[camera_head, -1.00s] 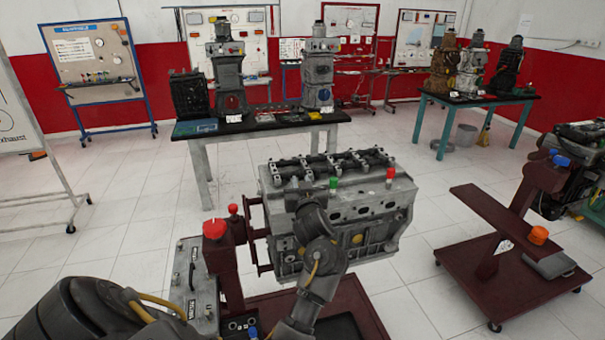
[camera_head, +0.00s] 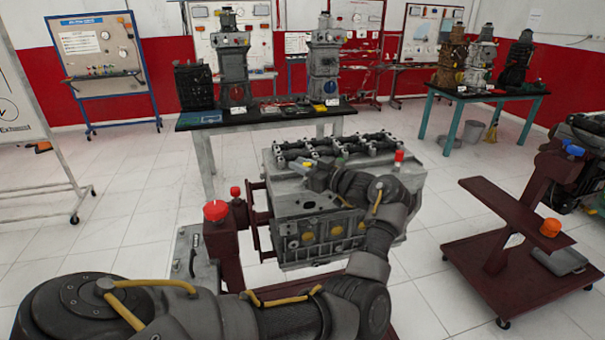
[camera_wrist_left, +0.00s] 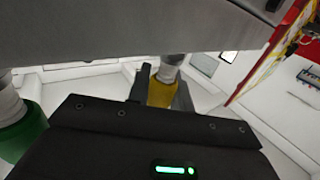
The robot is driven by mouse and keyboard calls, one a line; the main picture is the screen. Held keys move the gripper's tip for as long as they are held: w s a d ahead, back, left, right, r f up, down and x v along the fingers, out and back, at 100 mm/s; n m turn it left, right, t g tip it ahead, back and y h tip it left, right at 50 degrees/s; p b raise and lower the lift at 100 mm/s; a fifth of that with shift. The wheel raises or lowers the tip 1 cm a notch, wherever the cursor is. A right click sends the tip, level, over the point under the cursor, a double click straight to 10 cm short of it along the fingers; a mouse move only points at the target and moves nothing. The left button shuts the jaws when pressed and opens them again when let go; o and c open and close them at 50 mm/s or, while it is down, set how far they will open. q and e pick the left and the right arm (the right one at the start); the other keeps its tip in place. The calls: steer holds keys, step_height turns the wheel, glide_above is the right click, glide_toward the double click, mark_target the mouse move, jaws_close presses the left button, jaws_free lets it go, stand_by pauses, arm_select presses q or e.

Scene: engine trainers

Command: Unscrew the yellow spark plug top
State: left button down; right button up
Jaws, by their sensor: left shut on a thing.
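The yellow spark plug top (camera_wrist_left: 161,92) shows in the left wrist view between the fingers of my left gripper (camera_wrist_left: 162,97), which is shut on it. A grey shank joins its upper end. A green top (camera_wrist_left: 25,138) sits at the left edge of that view. In the head view, my left gripper (camera_head: 325,176) is over the top of the grey engine block (camera_head: 300,205). A red top (camera_head: 399,157) stands at the block's right end. The green top is hidden by my left arm in the head view. My right gripper is not in view.
The engine is on a dark red stand with a red knob (camera_head: 215,210) at its left. A dark red trolley (camera_head: 510,270) with an orange piece (camera_head: 550,228) stands at the right. A workbench (camera_head: 262,115) with engine models is behind. Tiled floor is free between them.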

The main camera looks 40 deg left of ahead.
arm_select(q)
steer(key=shift+n+g+b, duration=0.3)
steer(key=shift+g, duration=0.1)
steer(key=c, duration=1.2)
jaws_free()
steer(key=shift+c, duration=0.2)
